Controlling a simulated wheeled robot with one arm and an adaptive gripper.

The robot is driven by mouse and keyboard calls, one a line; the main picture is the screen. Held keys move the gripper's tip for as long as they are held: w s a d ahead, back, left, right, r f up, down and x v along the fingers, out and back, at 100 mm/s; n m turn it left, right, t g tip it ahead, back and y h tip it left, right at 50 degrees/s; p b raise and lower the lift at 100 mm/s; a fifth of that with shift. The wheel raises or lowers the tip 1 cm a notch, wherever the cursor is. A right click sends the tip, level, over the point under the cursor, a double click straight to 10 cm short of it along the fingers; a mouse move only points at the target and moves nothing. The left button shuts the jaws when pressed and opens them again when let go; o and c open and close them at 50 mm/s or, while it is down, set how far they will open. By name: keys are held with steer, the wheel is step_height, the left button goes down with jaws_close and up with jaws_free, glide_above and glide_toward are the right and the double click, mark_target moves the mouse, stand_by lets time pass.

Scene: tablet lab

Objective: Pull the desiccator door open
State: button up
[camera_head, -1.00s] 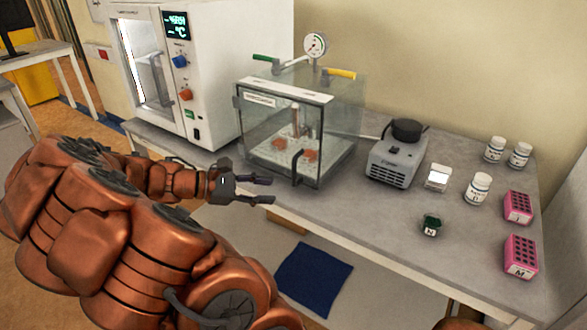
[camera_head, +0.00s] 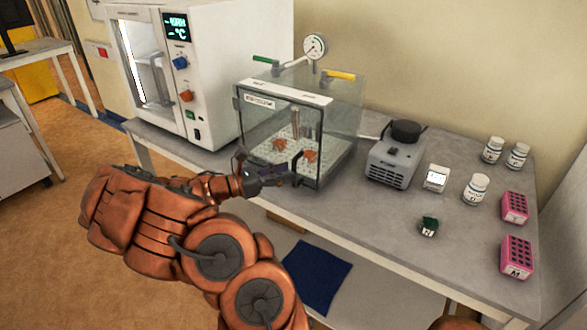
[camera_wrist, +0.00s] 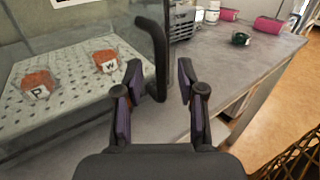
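The desiccator (camera_head: 345,125) is a clear box on the bench with a labelled top front edge; its front door (camera_head: 262,128) looks closed. The black door handle (camera_head: 298,165) is an upright bar at the door's right side. In the wrist view the handle (camera_wrist: 157,50) stands between my fingers, nearer the left one. My gripper (camera_head: 288,175) is at the handle in the head view; in the wrist view my gripper (camera_wrist: 160,76) is open, with a gap to the right finger. Contact with the left finger cannot be told. Orange samples marked P (camera_wrist: 40,84) and W (camera_wrist: 106,61) sit inside.
A white oven (camera_head: 215,75) stands left of the desiccator and a grey pump (camera_head: 396,160) right of it. White jars (camera_head: 475,188), a green item (camera_head: 429,226) and pink racks (camera_head: 516,256) lie farther right. The bench front by the handle is clear.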

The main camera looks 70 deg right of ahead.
mark_target(294, 184)
steer(key=shift+p+x, duration=0.3)
steer(key=shift+x, duration=1.35)
jaws_close()
